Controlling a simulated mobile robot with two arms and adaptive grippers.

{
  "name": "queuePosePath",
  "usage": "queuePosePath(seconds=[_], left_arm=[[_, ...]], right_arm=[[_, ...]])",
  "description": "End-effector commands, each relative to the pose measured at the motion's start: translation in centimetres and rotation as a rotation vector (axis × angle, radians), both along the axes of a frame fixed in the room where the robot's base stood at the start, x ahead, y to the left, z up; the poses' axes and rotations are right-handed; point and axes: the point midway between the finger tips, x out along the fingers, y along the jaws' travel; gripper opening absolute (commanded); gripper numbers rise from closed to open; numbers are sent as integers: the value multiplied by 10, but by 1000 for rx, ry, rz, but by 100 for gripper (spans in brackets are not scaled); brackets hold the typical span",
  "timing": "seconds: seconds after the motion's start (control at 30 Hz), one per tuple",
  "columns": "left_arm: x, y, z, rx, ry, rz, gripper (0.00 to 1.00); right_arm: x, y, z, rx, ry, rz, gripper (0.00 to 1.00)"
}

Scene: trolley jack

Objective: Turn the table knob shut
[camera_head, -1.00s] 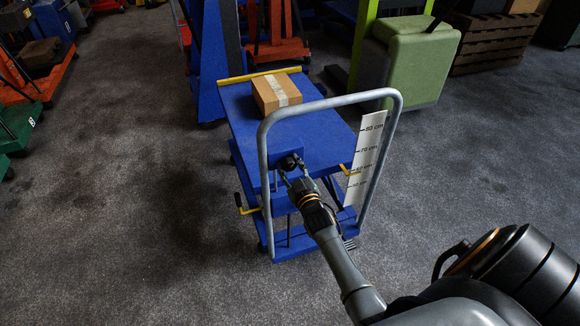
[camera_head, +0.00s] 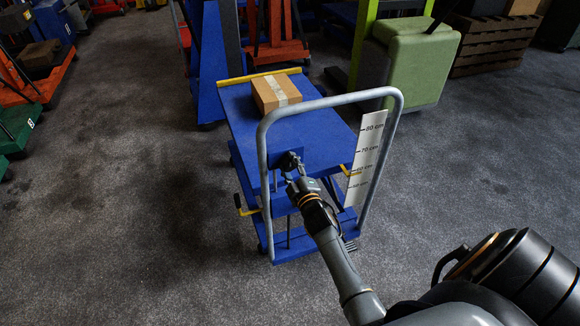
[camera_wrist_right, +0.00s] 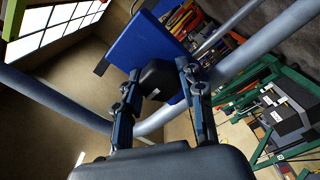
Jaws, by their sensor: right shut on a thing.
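The table knob (camera_head: 287,160) is black and sits on a blue plate at the near side of the blue lift table (camera_head: 318,130). In the right wrist view the knob (camera_wrist_right: 158,80) is a dark rounded block in front of the blue plate (camera_wrist_right: 140,48). My right gripper (camera_head: 294,166) reaches the knob through the grey handle frame. In the wrist view its two fingers (camera_wrist_right: 160,76) lie on either side of the knob and are shut on it. In the head view the gripper partly hides the knob. My left gripper is not in view.
The grey tubular handle (camera_head: 263,180) arches around my right arm. A cardboard box (camera_head: 276,92) lies on the table top. A white height scale (camera_head: 366,158) stands at the right. A yellow-ended lever (camera_head: 246,211) sticks out at the left. Floor to the left is clear.

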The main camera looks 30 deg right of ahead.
Motion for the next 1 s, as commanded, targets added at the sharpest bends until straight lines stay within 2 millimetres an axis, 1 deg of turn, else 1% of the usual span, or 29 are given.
queuePosePath(seconds=[0.4, 0.43, 0.53, 0.57, 0.87, 1.0], left_arm=[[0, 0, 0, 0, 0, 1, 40], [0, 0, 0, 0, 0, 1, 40], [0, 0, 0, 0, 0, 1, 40], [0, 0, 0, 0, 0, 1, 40], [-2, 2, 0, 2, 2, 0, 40], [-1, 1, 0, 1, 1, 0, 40]], right_arm=[[0, 0, -1, -11, 5, 0, 7], [0, 0, -1, -11, 5, 0, 41], [0, 0, -1, -10, 5, 0, 61], [0, 0, -1, -10, 5, 0, 62], [0, 0, 1, -10, 3, 0, 62], [0, -1, 13, -13, 0, 1, 62]])
